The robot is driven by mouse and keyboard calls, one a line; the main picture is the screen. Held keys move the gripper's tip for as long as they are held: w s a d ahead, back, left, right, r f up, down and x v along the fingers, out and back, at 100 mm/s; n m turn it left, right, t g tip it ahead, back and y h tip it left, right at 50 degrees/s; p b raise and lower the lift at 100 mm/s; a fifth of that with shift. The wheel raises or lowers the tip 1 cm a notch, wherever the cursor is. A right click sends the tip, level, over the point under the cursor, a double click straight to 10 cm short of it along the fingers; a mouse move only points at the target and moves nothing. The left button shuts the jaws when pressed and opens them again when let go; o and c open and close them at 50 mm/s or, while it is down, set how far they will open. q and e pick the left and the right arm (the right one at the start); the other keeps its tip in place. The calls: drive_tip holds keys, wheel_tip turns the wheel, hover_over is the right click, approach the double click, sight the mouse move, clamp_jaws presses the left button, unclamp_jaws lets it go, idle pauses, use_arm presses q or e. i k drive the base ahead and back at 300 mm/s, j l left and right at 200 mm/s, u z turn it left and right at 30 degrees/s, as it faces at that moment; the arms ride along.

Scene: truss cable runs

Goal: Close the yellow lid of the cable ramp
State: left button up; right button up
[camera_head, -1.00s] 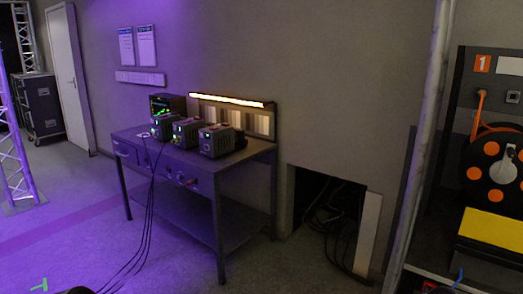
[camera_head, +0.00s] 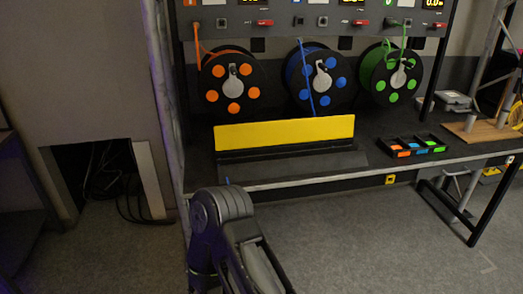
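The yellow lid (camera_head: 284,132) is a long flat panel standing raised along the back of the dark cable ramp (camera_head: 292,168) on the bench. The ramp's dark sloped body lies in front of and below the lid. A blue cable (camera_head: 306,85) runs down from the blue reel to the lid's upper edge. A small blue piece shows at the ramp's front left. One of my arm links rises at the bottom centre, in front of the bench. Neither gripper is visible.
Orange (camera_head: 233,84), blue (camera_head: 322,78) and green (camera_head: 392,75) cable reels stand behind the ramp. A black tray (camera_head: 414,147) with coloured pieces sits to its right. A wooden board (camera_head: 480,131) lies farther right. A wall opening (camera_head: 98,180) with cables is at left.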

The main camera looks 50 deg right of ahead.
sight(238, 136)
drive_tip(key=z, duration=1.8)
drive_tip(key=i+l+z, duration=0.15)
drive_tip(key=i+z, duration=0.15)
drive_tip(key=i, duration=0.15)
drive_tip(key=i+z, duration=0.25)
drive_tip(key=i, duration=0.2)
